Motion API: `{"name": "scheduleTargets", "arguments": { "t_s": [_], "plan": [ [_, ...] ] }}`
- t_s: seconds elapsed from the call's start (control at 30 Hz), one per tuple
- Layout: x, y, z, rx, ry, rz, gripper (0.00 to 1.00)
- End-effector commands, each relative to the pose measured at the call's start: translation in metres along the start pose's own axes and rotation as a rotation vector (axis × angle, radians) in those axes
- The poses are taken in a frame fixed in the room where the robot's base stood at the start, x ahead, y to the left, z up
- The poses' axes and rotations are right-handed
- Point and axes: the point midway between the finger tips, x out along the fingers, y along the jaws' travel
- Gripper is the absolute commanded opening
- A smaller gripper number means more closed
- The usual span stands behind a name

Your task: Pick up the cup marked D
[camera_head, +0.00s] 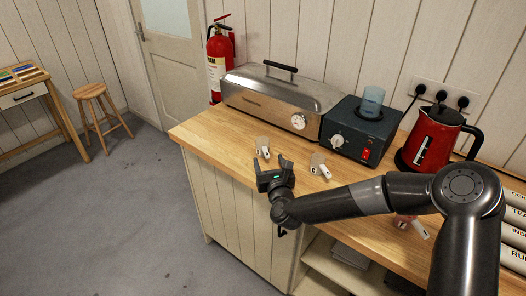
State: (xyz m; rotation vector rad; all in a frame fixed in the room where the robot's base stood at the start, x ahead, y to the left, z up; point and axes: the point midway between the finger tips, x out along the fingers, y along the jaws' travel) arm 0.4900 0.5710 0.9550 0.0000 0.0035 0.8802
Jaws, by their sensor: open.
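Two small, pale, translucent cups with white tag-like handles stand on the wooden counter: one at the left (262,143) and one further right (317,160). A third, pinkish one (403,221) is partly hidden behind my arm, with a white handle or tag beside it. The dark marks on the white parts are too small to read, so I cannot tell which cup is marked D. My gripper (271,163) is open and empty at the counter's front edge. In the picture it is just below the left cup and left of the middle one, apparently apart from both.
A long steel steamer (270,100) stands at the back of the counter (205,133). Right of it are a dark heater box (350,137) with a blue glass (372,99) on top, and a red kettle (430,140). Labelled rolls (514,225) lie at the far right.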

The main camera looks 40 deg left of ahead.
Motion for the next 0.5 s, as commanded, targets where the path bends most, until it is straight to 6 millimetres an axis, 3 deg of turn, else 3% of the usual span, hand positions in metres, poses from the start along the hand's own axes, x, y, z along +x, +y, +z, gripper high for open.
{"name": "scheduleTargets", "arguments": {
  "t_s": [0.27, 0.5],
  "plan": [
    [0.021, 0.0, 0.004, -0.001, -0.004, -0.002, 0.64],
    [0.057, 0.0, 0.004, -0.002, -0.004, -0.002, 0.64]
  ]
}}
